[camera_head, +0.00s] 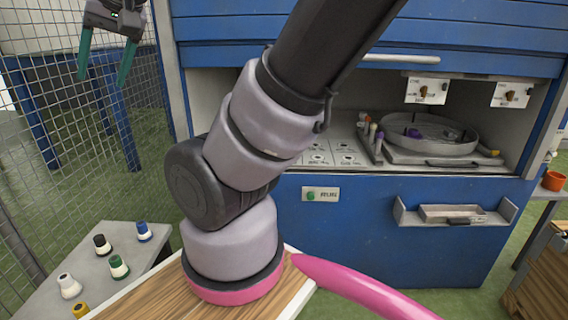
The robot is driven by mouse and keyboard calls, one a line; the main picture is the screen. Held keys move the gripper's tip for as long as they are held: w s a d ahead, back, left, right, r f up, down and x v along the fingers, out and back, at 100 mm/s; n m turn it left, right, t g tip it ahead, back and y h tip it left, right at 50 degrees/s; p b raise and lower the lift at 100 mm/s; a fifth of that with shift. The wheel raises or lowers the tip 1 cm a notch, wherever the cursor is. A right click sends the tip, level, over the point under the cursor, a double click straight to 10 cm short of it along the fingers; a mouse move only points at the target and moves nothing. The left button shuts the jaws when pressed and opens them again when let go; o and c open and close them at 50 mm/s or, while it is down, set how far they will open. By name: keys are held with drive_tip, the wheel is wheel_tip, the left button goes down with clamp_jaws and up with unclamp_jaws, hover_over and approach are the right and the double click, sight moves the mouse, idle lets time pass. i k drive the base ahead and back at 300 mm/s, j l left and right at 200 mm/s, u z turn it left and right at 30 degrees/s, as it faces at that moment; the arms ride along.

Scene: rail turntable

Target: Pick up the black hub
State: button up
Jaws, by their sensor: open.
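The black hub (102,244) stands upright on a grey table (150,256) at the lower left. It is a small cylinder with a black upper part and a pale base. My gripper (102,80) is at the top left, well above the table and apart from the hub. Its two teal fingers are spread and point down, with nothing between them. All of the hub's near side shows.
A blue hub (144,231), a green hub (119,267), a white hub (68,286) and a yellow hub (81,310) share the table. A wire fence (60,130) stands behind it. A blue cabinet (375,225) with a round tray (428,134) is at the right.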

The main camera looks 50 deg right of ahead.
sight(104, 248)
drive_tip(key=l+z, duration=0.75)
drive_tip(key=z, duration=0.15)
drive_tip(key=i+l+z, duration=0.2)
drive_tip(key=l+z, duration=0.25)
drive_tip(key=j+u, duration=0.1)
drive_tip(key=u, duration=1.8)
drive_tip(key=i, duration=0.55)
